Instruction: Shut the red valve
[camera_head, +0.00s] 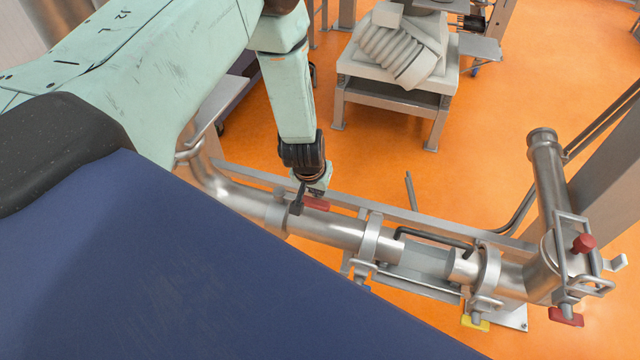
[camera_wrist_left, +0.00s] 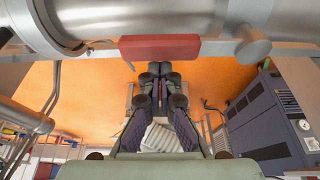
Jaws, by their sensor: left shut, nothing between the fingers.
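A steel pipe (camera_head: 335,231) runs across the middle of the head view. A red valve handle (camera_head: 316,203) lies along it, and my left gripper partly hides its left end. In the left wrist view the red handle (camera_wrist_left: 159,47) is a level red bar against the pipe. My left gripper (camera_head: 297,207) is at the handle's left end, coming down from above. Its fingers (camera_wrist_left: 160,68) are shut and empty, with their tips close to the handle in the wrist view. I cannot tell whether they touch it. My right gripper is in neither view.
At the right pipe end are a red knob (camera_head: 583,243), another red handle (camera_head: 565,317) and a yellow handle (camera_head: 475,323). A metal rail runs behind the pipe. A small table (camera_head: 392,98) with pale ribbed parts stands behind. Open orange floor (camera_head: 470,180) lies between.

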